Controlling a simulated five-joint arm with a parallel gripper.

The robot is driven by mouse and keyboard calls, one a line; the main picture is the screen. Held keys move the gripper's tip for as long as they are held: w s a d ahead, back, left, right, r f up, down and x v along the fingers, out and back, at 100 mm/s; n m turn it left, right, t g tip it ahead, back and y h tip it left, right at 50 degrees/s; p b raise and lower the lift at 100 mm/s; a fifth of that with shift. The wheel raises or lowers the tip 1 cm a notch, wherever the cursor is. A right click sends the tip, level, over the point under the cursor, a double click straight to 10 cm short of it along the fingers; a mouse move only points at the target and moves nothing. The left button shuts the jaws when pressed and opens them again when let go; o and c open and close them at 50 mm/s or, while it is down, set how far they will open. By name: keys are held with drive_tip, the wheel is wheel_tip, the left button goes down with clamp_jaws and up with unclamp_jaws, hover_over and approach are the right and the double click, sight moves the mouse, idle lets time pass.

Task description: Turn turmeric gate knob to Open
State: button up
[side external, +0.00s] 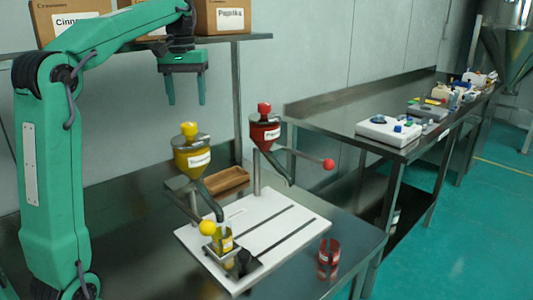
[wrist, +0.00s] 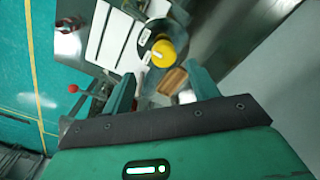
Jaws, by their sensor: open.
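The yellow hopper (side external: 195,157), with a white label too small to read, stands at the back left of a white slotted board. It has a yellow knob (side external: 189,129) on top, and a yellow ball (side external: 207,227) sits low in front of it, seemingly on a lever. A yellow-filled jar (side external: 223,240) is under its spout. My gripper (side external: 187,98) is open and empty, fingers down, well above the hopper. In the wrist view the yellow top knob (wrist: 163,52) lies between and beyond my fingers (wrist: 162,86). The yellow ball cannot be made out there.
A red hopper (side external: 265,133) with a lever ending in a red ball (side external: 328,163) stands to the right. A red jar (side external: 328,257) is on the table, right of the white board (side external: 255,207). A wooden tray (side external: 224,180) lies behind. A shelf (side external: 250,38) with boxes is above.

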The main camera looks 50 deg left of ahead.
sight(188, 123)
drive_tip(key=shift+w+a+r, duration=0.1)
drive_tip(key=shift+a, duration=0.3)
drive_tip(key=shift+f, duration=3.95)
drive_tip(key=c, duration=1)
